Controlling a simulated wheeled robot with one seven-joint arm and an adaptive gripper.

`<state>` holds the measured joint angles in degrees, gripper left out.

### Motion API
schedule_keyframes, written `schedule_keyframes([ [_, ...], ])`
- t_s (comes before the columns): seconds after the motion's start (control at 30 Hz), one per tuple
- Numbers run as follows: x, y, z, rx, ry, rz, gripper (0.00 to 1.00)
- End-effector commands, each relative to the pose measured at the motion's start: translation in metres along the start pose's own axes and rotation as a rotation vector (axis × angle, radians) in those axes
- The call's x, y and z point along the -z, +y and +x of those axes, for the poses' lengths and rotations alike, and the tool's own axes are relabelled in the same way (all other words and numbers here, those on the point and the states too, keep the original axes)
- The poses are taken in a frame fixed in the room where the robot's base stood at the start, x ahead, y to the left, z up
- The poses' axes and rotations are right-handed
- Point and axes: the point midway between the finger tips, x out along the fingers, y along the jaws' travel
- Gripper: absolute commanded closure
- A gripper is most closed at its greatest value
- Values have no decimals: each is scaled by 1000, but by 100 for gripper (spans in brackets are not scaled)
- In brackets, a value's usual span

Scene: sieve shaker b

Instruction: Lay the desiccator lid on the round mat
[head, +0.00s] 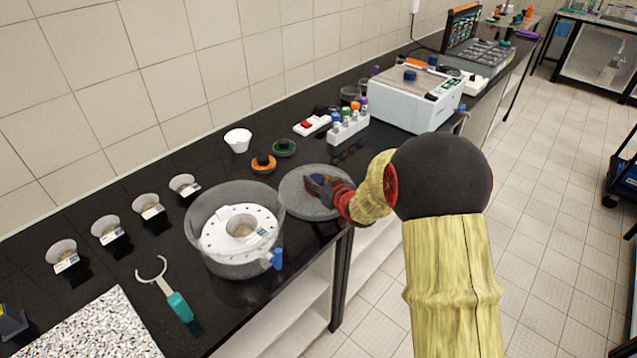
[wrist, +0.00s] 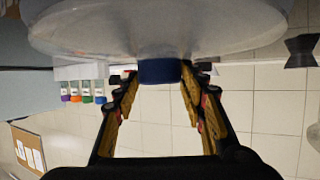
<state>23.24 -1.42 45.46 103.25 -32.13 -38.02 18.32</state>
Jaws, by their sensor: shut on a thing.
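The desiccator lid (wrist: 150,30) is a translucent disc with a blue knob (wrist: 160,71), filling the top of the wrist view. My gripper (wrist: 160,78) is shut on the blue knob. In the head view the lid (head: 296,203) shows as a greyish disc right of the open desiccator bowl (head: 205,245), near the bench's front edge. My gripper (head: 318,187) reaches over it from the right. I cannot make out the round mat separately from the lid, nor tell whether the lid touches anything below.
The clear bowl holds a white perforated plate. Orange (head: 263,164) and green-black (head: 284,147) round items lie behind the lid. A rack of capped tubes (head: 348,130) and a grey-blue machine (head: 405,97) stand farther back. A teal-handled tool (head: 179,306) lies at the front left.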

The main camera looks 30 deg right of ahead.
Motion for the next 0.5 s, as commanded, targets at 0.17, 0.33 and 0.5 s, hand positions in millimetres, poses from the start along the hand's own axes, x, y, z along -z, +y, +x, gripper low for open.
schedule_keyframes([
  [0.17,-2,0,1,0,2,0,99],
  [0.33,-3,0,1,0,-2,0,50],
  [0.5,-3,0,1,0,-2,0,41],
])
